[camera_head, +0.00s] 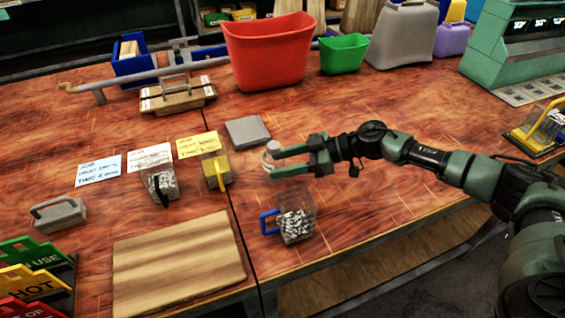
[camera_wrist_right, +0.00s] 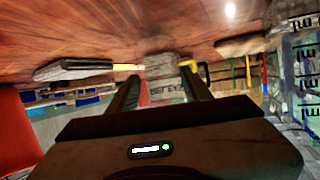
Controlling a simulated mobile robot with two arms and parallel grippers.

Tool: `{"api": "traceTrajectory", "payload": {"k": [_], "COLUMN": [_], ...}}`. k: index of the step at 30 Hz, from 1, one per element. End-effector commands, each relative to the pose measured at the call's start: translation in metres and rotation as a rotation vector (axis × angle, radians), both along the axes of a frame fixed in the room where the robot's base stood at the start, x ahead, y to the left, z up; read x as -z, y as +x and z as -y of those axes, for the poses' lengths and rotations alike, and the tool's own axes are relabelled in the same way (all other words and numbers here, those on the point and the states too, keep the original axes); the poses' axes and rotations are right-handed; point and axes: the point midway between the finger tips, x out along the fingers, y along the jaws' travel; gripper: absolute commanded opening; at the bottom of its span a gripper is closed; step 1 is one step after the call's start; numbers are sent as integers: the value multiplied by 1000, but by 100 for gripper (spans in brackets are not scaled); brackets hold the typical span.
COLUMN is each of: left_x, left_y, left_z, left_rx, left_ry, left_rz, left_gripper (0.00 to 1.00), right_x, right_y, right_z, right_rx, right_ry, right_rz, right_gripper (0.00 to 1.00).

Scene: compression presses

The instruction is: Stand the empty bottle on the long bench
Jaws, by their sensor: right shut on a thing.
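The empty bottle (camera_head: 271,156) is small and clear with a grey cap. It is upright between the fingers of my right gripper (camera_head: 291,160), over the middle of the long bench (camera_head: 350,120). The fingers are shut on it from the right. In the right wrist view the bottle (camera_wrist_right: 163,88) shows between the two dark fingers. I cannot tell whether its base touches the bench top. My left gripper is not in view.
A grey block (camera_head: 247,132) lies just behind the bottle. A yellow-handled container (camera_head: 216,172) stands to its left, and a blue-handled container (camera_head: 296,224) of metal pieces in front. A wooden board (camera_head: 178,262) lies front left. Bare bench lies behind my right arm.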

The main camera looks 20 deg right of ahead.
Motion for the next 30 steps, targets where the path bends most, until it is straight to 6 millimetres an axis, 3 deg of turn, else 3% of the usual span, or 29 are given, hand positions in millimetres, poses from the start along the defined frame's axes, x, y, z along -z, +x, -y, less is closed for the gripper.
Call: {"api": "traceTrajectory", "payload": {"k": [19,20,22,30], "left_x": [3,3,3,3], "left_y": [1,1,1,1], "left_z": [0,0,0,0], "left_rx": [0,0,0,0], "left_ry": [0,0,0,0], "left_rz": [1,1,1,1], "left_gripper": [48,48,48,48], "right_x": [11,11,11,11], "right_y": [0,0,0,0], "right_z": [0,0,0,0], "right_rx": [0,1,0,0], "right_ry": [0,0,0,0], "right_rz": [0,0,0,0], "right_gripper": [9,52,71,74]}}
